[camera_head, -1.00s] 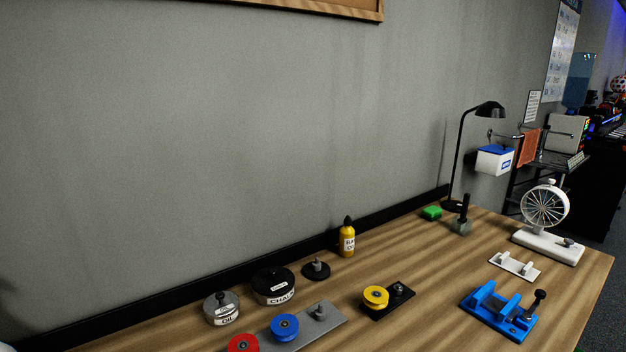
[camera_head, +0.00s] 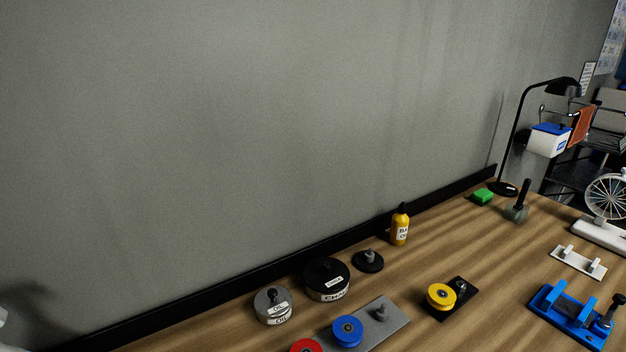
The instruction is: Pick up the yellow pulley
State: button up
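The yellow pulley (camera_head: 440,296) sits on a small black plate (camera_head: 462,290) on the wooden table, toward the front right of the picture's middle. The black plate has a post beside the pulley. My gripper is not in view. A pale rounded shape (camera_head: 3,318) shows at the far left edge, too cut off to tell what it is.
Left of the yellow pulley, a grey plate (camera_head: 397,322) bears a blue pulley (camera_head: 347,331) and a red pulley (camera_head: 305,346). Behind stand a chalk tin (camera_head: 327,280), an oil tin (camera_head: 273,305) and a yellow bottle (camera_head: 400,226). A blue vise (camera_head: 570,314) is right.

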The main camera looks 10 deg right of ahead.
aim_at(446, 303)
jog(key=l+z, duration=0.3)
jog(key=l, duration=0.45)
jog(key=l+z, duration=0.35)
jog(key=l, duration=0.35)
jog(key=i+l+z, duration=0.1)
jog(key=l+z, duration=0.2)
jog(key=l, duration=0.45)
